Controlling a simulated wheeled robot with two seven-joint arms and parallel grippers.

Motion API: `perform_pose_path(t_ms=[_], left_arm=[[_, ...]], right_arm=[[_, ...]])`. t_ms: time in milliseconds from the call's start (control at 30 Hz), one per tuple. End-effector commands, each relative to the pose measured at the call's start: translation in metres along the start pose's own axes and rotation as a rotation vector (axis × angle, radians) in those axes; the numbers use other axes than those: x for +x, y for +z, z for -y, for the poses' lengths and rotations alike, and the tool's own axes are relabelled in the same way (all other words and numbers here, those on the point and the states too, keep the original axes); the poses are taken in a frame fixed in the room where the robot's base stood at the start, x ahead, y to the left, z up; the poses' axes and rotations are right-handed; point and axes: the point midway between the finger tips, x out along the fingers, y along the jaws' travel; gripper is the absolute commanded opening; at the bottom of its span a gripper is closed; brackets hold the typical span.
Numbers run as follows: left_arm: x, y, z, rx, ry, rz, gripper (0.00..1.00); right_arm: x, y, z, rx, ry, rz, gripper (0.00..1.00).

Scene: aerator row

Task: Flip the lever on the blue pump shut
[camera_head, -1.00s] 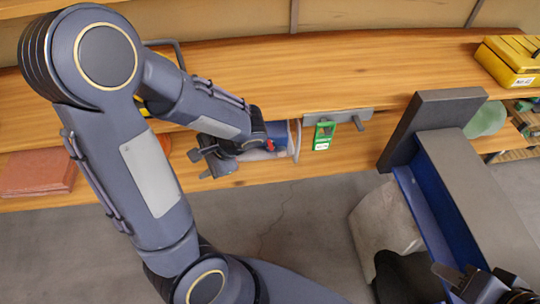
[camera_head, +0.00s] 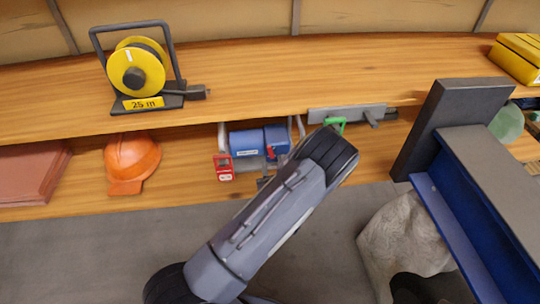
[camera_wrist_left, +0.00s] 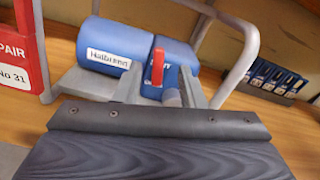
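The blue pump (camera_head: 246,143) sits in a grey tube frame on the lower shelf, under the upper board's front edge. Its red lever (camera_head: 270,152) is at its right part. In the left wrist view the pump (camera_wrist_left: 118,44) bears a white label, and the red lever (camera_wrist_left: 157,68) stands roughly upright. My left gripper (camera_head: 265,182) is mostly hidden behind my forearm, just in front of the pump. A dark bolted bar fills the bottom of the wrist view, apart from the lever. My right gripper is not in view.
A red tag (camera_head: 224,167) hangs at the frame's left, a green tag (camera_head: 336,124) at the right. An orange helmet (camera_head: 132,160) lies left of the pump. A yellow cable reel (camera_head: 137,70) stands above. A grey bracket (camera_head: 345,112) lies right. A dark-and-blue beam (camera_head: 440,125) blocks the right side.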

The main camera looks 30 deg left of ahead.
Motion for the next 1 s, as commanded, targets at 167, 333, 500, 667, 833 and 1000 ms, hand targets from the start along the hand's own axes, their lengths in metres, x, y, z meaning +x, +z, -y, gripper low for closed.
perform_pose_path(t_ms=[167,333,500,667,833,1000], left_arm=[[0.031,0.0,-0.001,-0.002,0.003,0.003,0.36],[0.049,-0.001,-0.001,0.0,0.003,0.0,0.36],[0.054,0.0,-0.001,0.0,0.003,0.0,0.36],[0.054,0.0,-0.001,0.0,0.003,0.0,0.36],[0.054,0.0,-0.001,0.0,0.003,-0.001,0.17],[0.054,0.0,-0.001,0.0,0.004,-0.001,0.0]], right_arm=[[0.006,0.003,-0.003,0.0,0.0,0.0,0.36],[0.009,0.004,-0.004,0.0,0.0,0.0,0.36],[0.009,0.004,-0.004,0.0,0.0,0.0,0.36],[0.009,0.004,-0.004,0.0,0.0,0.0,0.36],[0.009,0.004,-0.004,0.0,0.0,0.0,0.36],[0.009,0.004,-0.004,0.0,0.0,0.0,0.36]])
